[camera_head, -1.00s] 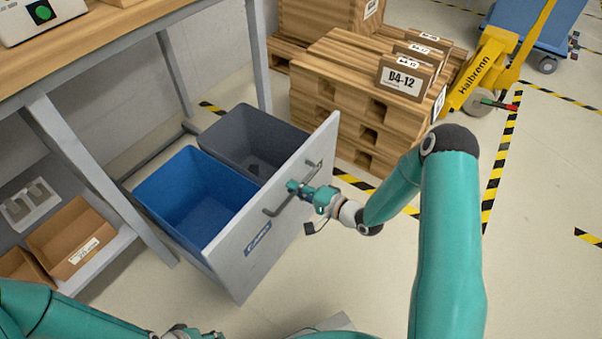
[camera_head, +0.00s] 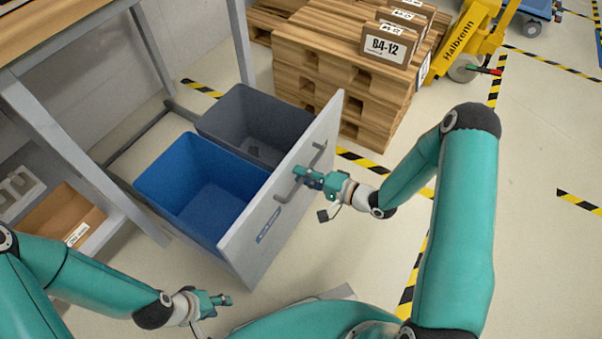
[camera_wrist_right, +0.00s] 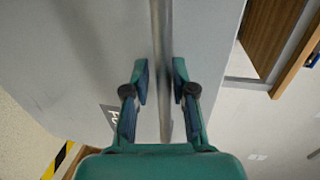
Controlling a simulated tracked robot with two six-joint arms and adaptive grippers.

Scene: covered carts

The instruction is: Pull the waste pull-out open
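The waste pull-out stands out from under the workbench, with a pale grey front panel (camera_head: 262,228) and a bar handle (camera_head: 284,193). Behind the panel are a blue bin (camera_head: 190,205) and a dark grey bin (camera_head: 235,125), both with open tops. My right gripper (camera_head: 304,178) is at the handle.
The workbench frame (camera_head: 70,150) stands at left, with a cardboard box (camera_head: 60,212) on its lower shelf. Stacked pallets (camera_head: 340,85) with boxes stand behind the pull-out. A yellow pallet truck (camera_head: 465,40) is at the back right. The floor (camera_head: 540,240) at right is free.

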